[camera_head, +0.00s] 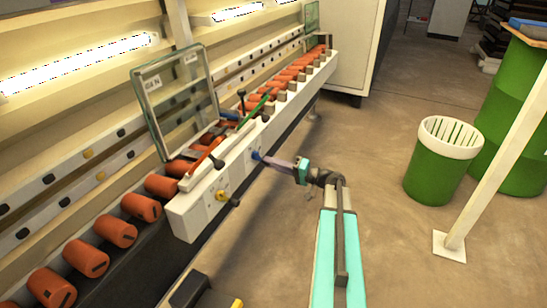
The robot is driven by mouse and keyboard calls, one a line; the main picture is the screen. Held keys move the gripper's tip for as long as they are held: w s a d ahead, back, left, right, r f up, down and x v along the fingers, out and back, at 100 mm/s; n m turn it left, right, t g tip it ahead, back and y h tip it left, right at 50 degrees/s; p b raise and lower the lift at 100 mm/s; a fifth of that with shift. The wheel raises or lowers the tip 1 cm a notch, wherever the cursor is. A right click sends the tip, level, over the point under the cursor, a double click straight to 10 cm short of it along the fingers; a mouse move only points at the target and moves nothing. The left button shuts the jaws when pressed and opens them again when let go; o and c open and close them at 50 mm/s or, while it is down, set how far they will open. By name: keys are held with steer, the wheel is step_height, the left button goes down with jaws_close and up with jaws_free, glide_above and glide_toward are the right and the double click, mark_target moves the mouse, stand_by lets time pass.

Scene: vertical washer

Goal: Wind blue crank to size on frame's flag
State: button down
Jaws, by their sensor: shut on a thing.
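A blue crank (256,155) sits on the front face of the white machine rail (208,190). My gripper (264,158) reaches it from the right and is shut on it; the fingers hide part of the crank. A glass frame (180,110) stands upright above the rail. It carries small pale labels, one a flag-like tag (152,84) with dark characters too small to read surely. A second, smaller glass frame (312,17) stands farther back along the rail.
A green bin (436,172) and white post stand right; the floor between is clear.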

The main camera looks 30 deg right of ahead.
steer(key=shift+s+a+f+m, duration=0.15)
steer(key=shift+a+m, duration=0.1)
steer(key=shift+m, duration=0.25)
steer(key=c, duration=1.6)
jaws_free()
steer(key=shift+p, duration=0.3)
steer(key=p+v, duration=0.3)
steer(key=v, duration=1)
steer(key=shift+s+d, duration=0.25)
